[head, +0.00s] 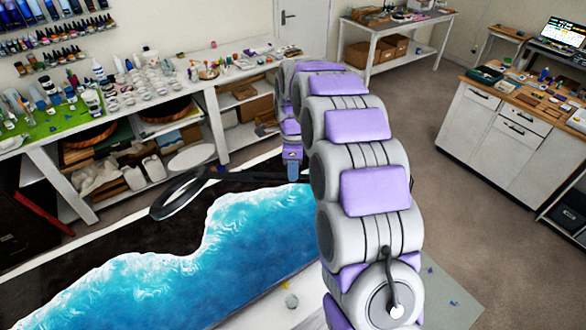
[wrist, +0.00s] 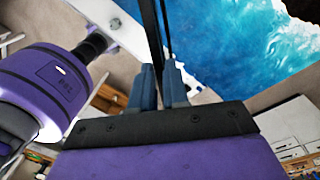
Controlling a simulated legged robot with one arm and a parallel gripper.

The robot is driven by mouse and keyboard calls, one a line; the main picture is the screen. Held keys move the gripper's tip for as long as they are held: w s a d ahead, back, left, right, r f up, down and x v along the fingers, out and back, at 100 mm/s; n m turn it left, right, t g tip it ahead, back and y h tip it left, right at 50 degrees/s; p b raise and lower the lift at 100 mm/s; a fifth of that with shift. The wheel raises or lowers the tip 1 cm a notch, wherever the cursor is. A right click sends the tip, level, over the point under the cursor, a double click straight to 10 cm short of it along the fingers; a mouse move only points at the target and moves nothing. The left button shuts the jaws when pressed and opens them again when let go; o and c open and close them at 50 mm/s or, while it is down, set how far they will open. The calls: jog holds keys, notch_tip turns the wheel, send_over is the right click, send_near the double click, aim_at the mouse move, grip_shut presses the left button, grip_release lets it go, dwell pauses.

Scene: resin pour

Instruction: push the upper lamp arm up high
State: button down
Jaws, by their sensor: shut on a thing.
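The lamp has a dark ring-shaped head (head: 163,207) at its left end, hanging over the resin piece in the head view. A thin dark upper lamp arm (head: 250,177) runs from the head rightward to my gripper (head: 293,172). My own arm hides what lies beyond that. In the wrist view, dark thin bars of the lamp arm (wrist: 163,28) pass up from between the two blue-grey fingers of my gripper (wrist: 160,82). My gripper is shut on the lamp arm. The lamp's base and lower part cannot be made out.
A blue and white resin piece (head: 240,240) lies below the lamp head. A long white bench (head: 205,80) with bottles and cups stands along the back wall. A white cabinet (head: 500,140) stands at the right. Open grey floor lies between my arm and the cabinet.

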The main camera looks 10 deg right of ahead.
jog(key=shift+r, duration=0.1)
jog(key=s+d+r+t+y+p, duration=0.1)
jog(key=d+r+y, duration=0.2)
jog(key=r, duration=0.5)
jog(key=d+r+y+p, duration=0.2)
jog(key=d+r+y, duration=0.1)
jog(key=r, duration=0.5)
jog(key=shift+s+d+t, duration=0.15)
jog(key=shift+s+t, duration=0.2)
jog(key=shift+t, duration=0.05)
jog(key=shift+f, duration=0.1)
jog(key=c, duration=1.1)
grip_release()
jog(key=shift+d, duration=0.15)
